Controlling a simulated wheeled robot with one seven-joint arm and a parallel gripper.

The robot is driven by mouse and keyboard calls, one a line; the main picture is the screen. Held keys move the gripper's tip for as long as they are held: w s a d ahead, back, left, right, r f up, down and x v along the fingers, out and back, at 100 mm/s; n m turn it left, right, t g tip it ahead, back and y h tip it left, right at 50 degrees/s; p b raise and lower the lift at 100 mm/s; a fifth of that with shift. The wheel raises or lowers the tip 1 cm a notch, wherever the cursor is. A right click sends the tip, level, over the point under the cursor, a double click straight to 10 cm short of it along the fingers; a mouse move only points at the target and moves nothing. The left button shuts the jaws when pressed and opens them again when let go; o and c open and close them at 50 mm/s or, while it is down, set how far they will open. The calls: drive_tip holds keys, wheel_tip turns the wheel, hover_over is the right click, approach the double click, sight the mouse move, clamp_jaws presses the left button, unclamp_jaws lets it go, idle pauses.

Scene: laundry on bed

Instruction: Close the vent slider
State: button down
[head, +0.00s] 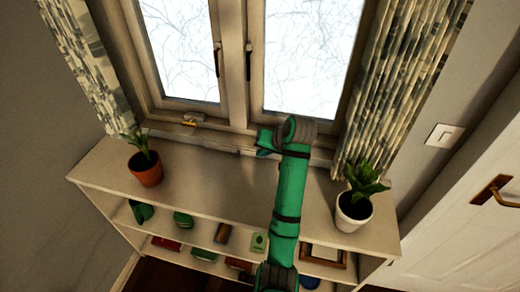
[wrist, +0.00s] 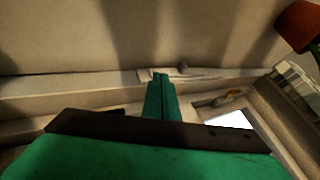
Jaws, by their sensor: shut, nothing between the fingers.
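The vent (wrist: 207,73) is a pale strip low on the window frame, with a small dark knob (wrist: 183,67) on it in the wrist view. In the head view the vent (head: 225,148) shows as a thin light strip just above the shelf top, left of my gripper (head: 260,150). In the wrist view my green gripper (wrist: 160,77) is shut and empty. Its fingertips appear at the strip, just left of the knob in the picture. I cannot tell whether they touch it.
A shelf unit (head: 205,182) runs below the window. An orange potted plant (head: 146,172) stands at its left and a white potted plant (head: 353,212) at its right. Patterned curtains (head: 400,80) hang at both sides.

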sight(238, 154)
drive_tip(key=x, duration=0.6)
drive_tip(key=shift+w+f, duration=0.25)
drive_tip(key=a, duration=0.1)
drive_tip(key=w+a, duration=0.1)
drive_tip(key=a, duration=0.1)
drive_tip(key=shift+f, duration=0.1)
drive_tip(key=shift+w+a, duration=0.15)
drive_tip(key=shift+a, duration=0.5)
drive_tip(key=shift+d, duration=0.1)
